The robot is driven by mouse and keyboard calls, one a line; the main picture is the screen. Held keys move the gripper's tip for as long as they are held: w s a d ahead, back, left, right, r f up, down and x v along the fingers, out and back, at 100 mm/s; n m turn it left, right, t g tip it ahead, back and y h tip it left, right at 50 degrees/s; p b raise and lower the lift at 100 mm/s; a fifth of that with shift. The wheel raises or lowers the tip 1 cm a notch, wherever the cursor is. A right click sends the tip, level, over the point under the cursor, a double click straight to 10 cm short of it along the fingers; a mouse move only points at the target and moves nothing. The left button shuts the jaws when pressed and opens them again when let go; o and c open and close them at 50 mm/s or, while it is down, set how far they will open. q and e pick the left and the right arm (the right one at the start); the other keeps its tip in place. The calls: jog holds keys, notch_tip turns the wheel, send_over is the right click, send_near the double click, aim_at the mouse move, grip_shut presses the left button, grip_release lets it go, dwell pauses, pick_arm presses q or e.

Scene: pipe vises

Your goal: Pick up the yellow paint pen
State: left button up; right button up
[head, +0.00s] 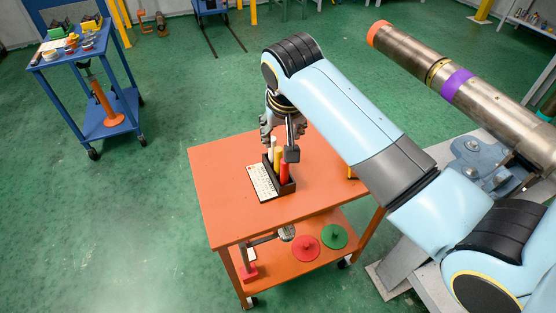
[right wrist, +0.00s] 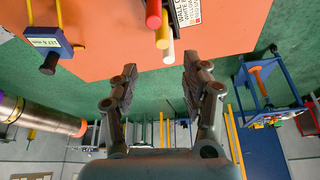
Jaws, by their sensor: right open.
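The yellow paint pen (head: 277,156) stands in a black holder (head: 287,188) on the orange cart, between a white pen (head: 271,143) and a red pen (head: 284,172). In the right wrist view the yellow pen (right wrist: 162,36) shows between the red pen (right wrist: 153,13) and the white pen (right wrist: 168,54). My right gripper (head: 279,140) is close above the holder in the head view, its fingers partly overlapping the pens. In the right wrist view my right gripper (right wrist: 160,68) is open, with nothing between its fingers. My left gripper is not in view.
A white label card (head: 262,182) lies against the holder. The orange cart top (head: 225,160) is mostly clear. Its lower shelf holds a red disc (head: 306,248) and a green disc (head: 334,236). A large metal pipe (head: 430,65) lies in a vise at right. A blue cart (head: 62,62) stands far left.

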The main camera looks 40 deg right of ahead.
aim_at(279, 151)
jog(key=x, duration=0.4)
jog(key=shift+d+f, duration=0.1)
jog(key=shift+f, duration=0.3)
jog(key=x, duration=0.5)
jog(key=shift+a+f, duration=0.3)
grip_shut()
